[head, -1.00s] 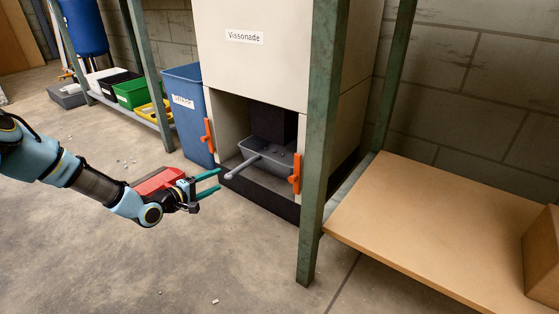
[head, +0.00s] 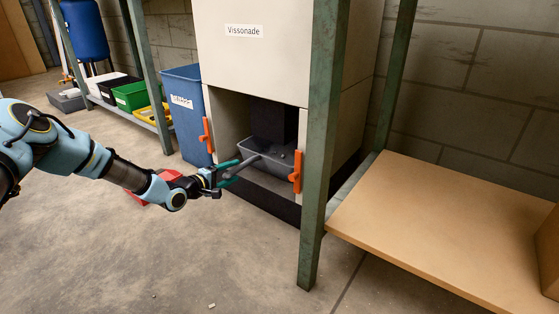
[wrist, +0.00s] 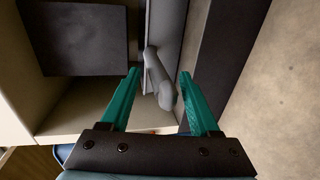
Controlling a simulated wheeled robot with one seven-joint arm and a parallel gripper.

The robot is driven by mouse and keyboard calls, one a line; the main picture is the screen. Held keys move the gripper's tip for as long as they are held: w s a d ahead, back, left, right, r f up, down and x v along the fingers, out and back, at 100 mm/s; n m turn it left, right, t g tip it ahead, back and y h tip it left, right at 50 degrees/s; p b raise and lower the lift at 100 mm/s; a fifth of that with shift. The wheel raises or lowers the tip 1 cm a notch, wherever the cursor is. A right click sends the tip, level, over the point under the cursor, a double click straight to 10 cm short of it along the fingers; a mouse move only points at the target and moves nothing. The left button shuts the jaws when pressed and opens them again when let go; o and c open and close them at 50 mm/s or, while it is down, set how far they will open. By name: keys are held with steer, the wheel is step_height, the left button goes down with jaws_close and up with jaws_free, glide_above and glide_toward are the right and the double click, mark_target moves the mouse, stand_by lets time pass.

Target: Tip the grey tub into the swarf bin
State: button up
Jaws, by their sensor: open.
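The grey tub (head: 262,152) sits inside the low opening of the cream machine, its handle (head: 249,163) sticking out towards me. In the wrist view the handle (wrist: 160,75) lies between the fingers, with part of the tub's wall (wrist: 168,25) behind it. My gripper (head: 238,172) is open, its green fingers on either side of the handle's end; whether either touches it I cannot tell. The fingers also show in the wrist view (wrist: 159,73). The tall blue bin (head: 188,135), with a label that seems to read swarf, stands left of the machine. The tub's contents look dark and unclear.
Orange latches (head: 297,172) and (head: 207,135) flank the opening. A dark sill runs along its front. A green post (head: 320,150) and a wooden shelf (head: 440,215) stand on the right. A red box (head: 140,192) lies behind my arm. The floor in front is clear.

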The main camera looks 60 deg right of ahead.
steer(key=shift+d, duration=0.15)
jaws_close()
stand_by(0.5)
steer(key=shift+f, duration=0.15)
stand_by(0.7)
step_height(320, 180, up, 12)
steer(key=p, duration=1.1)
steer(key=shift+r, duration=0.2)
